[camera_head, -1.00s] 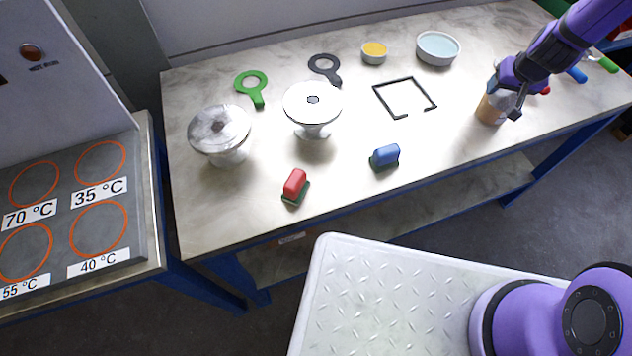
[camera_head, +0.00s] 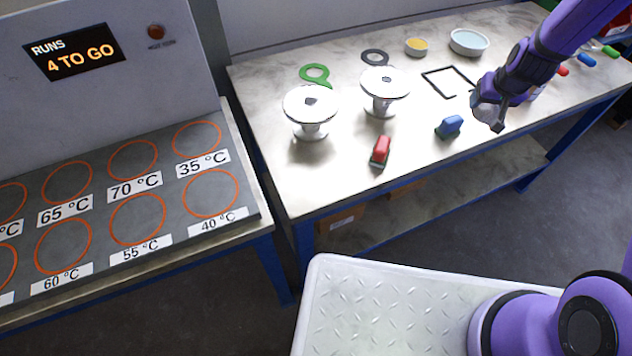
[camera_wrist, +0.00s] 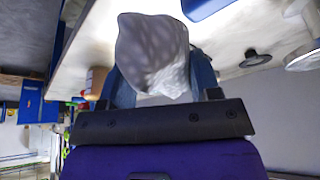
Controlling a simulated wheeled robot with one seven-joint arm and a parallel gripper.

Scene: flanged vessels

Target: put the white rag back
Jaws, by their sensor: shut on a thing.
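The white rag (camera_wrist: 153,55) is bunched up between the fingers of my gripper (camera_wrist: 155,85) in the wrist view. It hides most of the fingertips. In the head view my gripper (camera_head: 490,108) is above the front part of the bench, right of the blue-handled block, and the rag (camera_head: 489,115) shows as a pale grey lump hanging from it. A thin black square outline (camera_head: 427,80) lies flat and empty on the bench, left of and behind my gripper.
Two flanged metal vessels (camera_head: 311,104) (camera_head: 385,84) stand on the bench (camera_head: 275,170). A red block (camera_head: 380,151) and a blue block (camera_head: 450,126) are near its front. A green ring tool (camera_head: 315,74), a yellow-filled bowl (camera_head: 416,46) and a pale blue bowl (camera_head: 468,41) lie behind.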

